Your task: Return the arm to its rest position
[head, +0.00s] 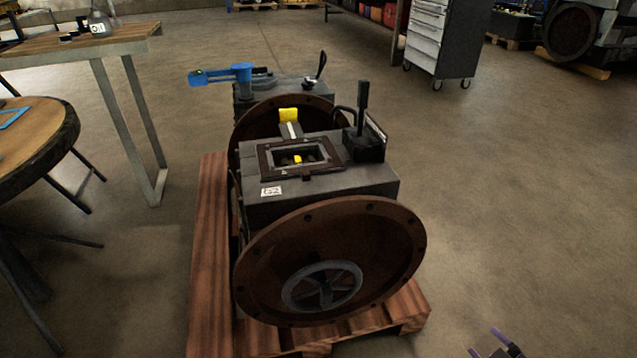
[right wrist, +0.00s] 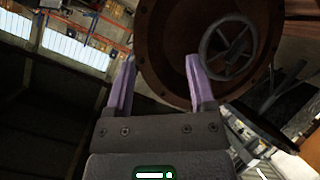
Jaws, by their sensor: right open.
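My right gripper (head: 497,345) shows at the bottom right edge of the head view, low over the floor and to the right of the pallet. In the right wrist view its two purple fingers (right wrist: 160,85) stand wide apart with nothing between them. The rusty round flange (right wrist: 180,45) of the machine fills the upper middle beyond the fingers, apart from them as far as I can tell. Most of my right arm is out of the head view. My left gripper is not in any view.
A grey machine (head: 320,190) with a large rusty flange (head: 330,262) stands on a wooden pallet (head: 208,260). A blue clamp-like part (head: 243,73) sits behind. A round wooden table (head: 30,135) and a workbench (head: 100,42) stand left. Floor (head: 520,200) on the right is clear.

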